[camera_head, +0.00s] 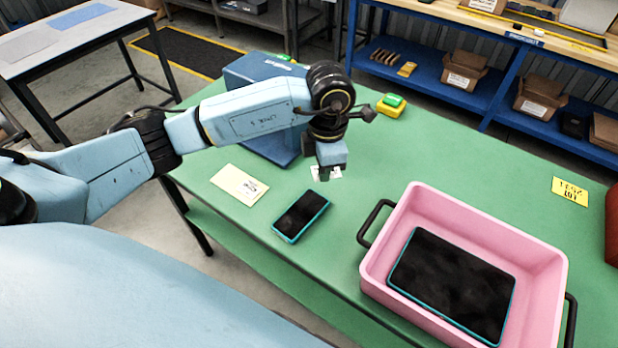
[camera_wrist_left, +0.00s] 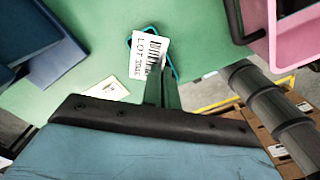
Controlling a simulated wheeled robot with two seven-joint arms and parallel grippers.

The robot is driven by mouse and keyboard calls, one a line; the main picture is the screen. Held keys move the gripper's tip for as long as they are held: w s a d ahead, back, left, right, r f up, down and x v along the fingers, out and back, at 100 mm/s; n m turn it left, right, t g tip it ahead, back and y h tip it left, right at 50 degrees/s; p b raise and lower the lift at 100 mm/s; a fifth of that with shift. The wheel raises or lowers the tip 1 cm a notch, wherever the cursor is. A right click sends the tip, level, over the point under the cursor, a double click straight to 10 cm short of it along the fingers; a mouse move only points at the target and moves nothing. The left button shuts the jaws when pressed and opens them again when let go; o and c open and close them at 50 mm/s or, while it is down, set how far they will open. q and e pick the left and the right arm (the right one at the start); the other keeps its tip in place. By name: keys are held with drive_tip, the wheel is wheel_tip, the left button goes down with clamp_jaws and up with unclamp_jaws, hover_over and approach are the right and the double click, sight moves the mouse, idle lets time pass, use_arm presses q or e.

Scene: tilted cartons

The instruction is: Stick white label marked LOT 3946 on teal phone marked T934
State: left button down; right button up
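The teal phone (camera_head: 300,215) lies flat, dark screen up, on the green table (camera_head: 360,215), left of the pink crate; no T934 mark is readable. My left gripper (camera_head: 327,178) is above the table, just behind and right of the phone. It is shut on the white label (camera_head: 336,172). In the left wrist view the label (camera_wrist_left: 148,57) reads LOT, its number blurred, at the fingertips (camera_wrist_left: 160,80). There it covers much of the phone (camera_wrist_left: 171,68), whose teal edge shows around it. My right gripper is out of view.
A pink crate (camera_head: 548,262) with black handles holds a large teal-edged tablet (camera_head: 452,285). A cream card (camera_head: 239,184) lies left of the phone. A blue stand (camera_head: 262,72), a yellow-green object (camera_head: 391,105) and a yellow label (camera_head: 569,191) are on the table.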

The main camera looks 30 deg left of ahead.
sight(309, 210)
use_arm(q)
drive_tip(key=n, duration=0.5)
drive_tip(key=f+n+p, duration=0.1)
drive_tip(key=n, duration=0.1)
drive_tip(key=shift+s+a+f+n, duration=0.1)
drive_tip(key=shift+a+n, duration=0.2)
drive_tip(key=shift+n, duration=0.1)
drive_tip(key=n, duration=0.3)
drive_tip(key=f+n+p, duration=0.1)
drive_tip(key=shift+s+a+n, duration=0.1)
drive_tip(key=shift+a+n, duration=0.15)
drive_tip(key=shift+n, duration=0.15)
drive_tip(key=f+n+b, duration=0.1)
drive_tip(key=f+n, duration=0.2)
drive_tip(key=n, duration=0.1)
drive_tip(key=a+f+n+b, duration=0.1)
drive_tip(key=f+n+b, duration=0.1)
drive_tip(key=f+n, duration=0.1)
drive_tip(key=s+f+n+b, duration=0.1)
drive_tip(key=f+n, duration=0.2)
drive_tip(key=n, duration=0.3)
drive_tip(key=shift+a+f+b, duration=0.2)
drive_tip(key=shift+a+b, duration=0.1)
drive_tip(key=shift+f, duration=0.2)
drive_tip(key=shift+s, duration=0.1)
